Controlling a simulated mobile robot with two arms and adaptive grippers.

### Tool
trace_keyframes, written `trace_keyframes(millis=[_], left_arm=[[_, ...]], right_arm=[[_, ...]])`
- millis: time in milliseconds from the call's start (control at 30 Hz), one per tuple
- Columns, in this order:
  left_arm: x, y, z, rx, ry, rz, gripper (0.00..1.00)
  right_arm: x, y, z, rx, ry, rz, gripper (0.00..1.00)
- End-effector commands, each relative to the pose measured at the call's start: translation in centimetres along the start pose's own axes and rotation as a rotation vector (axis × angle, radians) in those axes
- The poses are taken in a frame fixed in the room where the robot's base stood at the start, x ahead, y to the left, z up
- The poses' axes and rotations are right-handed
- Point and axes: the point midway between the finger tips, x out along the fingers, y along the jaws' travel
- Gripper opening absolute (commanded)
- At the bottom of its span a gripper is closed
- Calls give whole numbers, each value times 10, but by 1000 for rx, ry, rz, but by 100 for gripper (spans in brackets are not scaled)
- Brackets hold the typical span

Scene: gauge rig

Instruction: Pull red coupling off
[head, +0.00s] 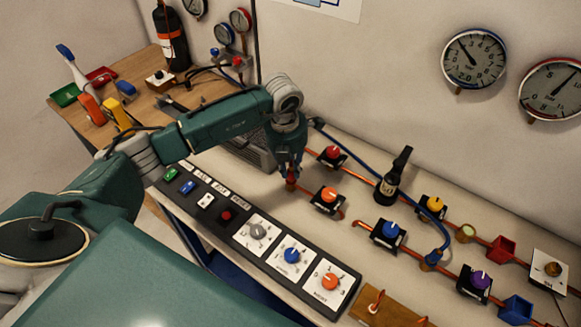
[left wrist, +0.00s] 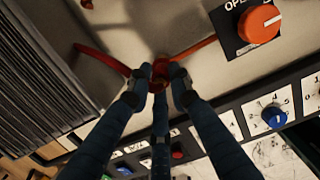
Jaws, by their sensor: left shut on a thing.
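The red coupling (head: 291,185) sits at the end of the copper pipe, left of the orange valve (head: 328,195). My left gripper (head: 290,172) points down onto it from above. In the left wrist view, the fingers of my left gripper (left wrist: 160,78) are shut around the red coupling (left wrist: 160,67), which shows as a small red piece between the fingertips. Reddish pipe or hose ends run off to both sides of it. The fingers hide most of the coupling, so I cannot tell whether it is still seated. My right gripper is not in view.
A control panel (head: 237,222) with buttons and knobs runs along the bench's front edge. A ribbed grey box (head: 250,150) stands close behind my left gripper. A black bottle (head: 394,180), a blue hose (head: 436,222) and a red valve (head: 333,152) stand to the right.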

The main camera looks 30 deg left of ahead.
Motion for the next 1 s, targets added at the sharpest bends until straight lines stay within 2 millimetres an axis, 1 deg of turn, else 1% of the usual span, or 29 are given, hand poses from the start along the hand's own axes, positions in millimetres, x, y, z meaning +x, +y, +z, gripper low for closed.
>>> trace_keyframes(millis=[33,533,1000], left_arm=[[-2,-1,2,0,-7,-2,0],[-8,-1,4,0,-10,-3,0],[-30,0,6,0,-6,-1,0]], right_arm=[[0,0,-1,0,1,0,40],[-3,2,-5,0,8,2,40],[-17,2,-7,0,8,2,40]])
